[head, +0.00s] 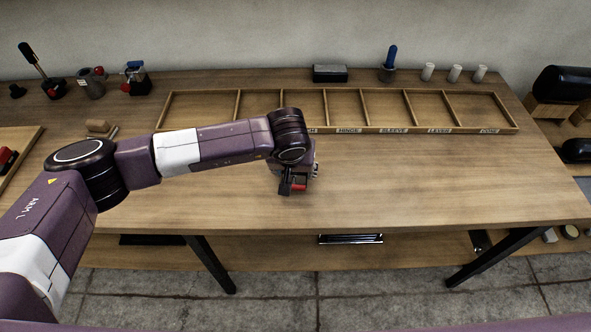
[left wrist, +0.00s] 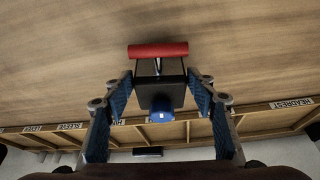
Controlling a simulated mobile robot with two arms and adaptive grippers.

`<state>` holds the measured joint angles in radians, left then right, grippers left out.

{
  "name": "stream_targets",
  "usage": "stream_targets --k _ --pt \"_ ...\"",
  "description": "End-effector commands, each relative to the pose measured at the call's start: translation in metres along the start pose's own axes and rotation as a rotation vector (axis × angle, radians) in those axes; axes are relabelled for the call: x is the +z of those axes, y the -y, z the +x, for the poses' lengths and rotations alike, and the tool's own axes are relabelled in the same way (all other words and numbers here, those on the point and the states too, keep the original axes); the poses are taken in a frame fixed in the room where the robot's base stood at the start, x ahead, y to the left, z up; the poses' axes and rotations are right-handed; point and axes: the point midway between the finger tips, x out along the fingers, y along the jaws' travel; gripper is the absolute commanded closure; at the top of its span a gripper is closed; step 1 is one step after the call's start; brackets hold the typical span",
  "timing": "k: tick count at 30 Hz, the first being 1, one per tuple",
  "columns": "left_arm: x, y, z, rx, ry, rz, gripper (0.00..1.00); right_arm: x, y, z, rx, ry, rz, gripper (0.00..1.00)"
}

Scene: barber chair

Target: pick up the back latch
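The back latch, as I take it, is a black block with a red crossbar and a blue round knob (left wrist: 160,82). In the left wrist view it sits between the two blue-padded fingers of my left gripper (left wrist: 160,90), which close against its sides near the tips. In the head view my left gripper (head: 292,175) is above the middle of the table, in front of the tray, with the black and red part (head: 298,187) at its tips. The wrist hides much of it there. I cannot tell whether it touches the table. My right gripper is not in view.
A wooden tray (head: 330,130) with labelled, empty compartments lies behind the gripper. Several small parts stand at the back left, including a black one with blue and red (head: 136,78). A dark box (head: 330,73), a blue-handled tool (head: 390,62) and white cylinders (head: 454,73) stand behind the tray. The front right tabletop is clear.

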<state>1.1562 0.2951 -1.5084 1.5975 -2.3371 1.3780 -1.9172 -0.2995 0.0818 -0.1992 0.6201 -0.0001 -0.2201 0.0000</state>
Motion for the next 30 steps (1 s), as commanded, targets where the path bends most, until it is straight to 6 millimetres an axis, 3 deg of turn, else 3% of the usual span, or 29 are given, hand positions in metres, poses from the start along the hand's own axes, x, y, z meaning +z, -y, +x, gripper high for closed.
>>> stream_targets --k 2,12,23,30 --pt "0.0 0.0 0.0 0.0 0.0 0.0 0.59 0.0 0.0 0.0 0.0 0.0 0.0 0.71" --pt "-0.002 0.0 -0.001 0.001 -0.003 -0.001 0.97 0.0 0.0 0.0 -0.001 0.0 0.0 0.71" --pt "-0.006 0.0 -0.008 0.0 -0.006 -0.001 0.97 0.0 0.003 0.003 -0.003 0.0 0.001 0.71" --pt "-0.02 0.0 -0.042 0.002 -0.01 -0.001 0.97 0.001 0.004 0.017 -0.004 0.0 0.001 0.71"
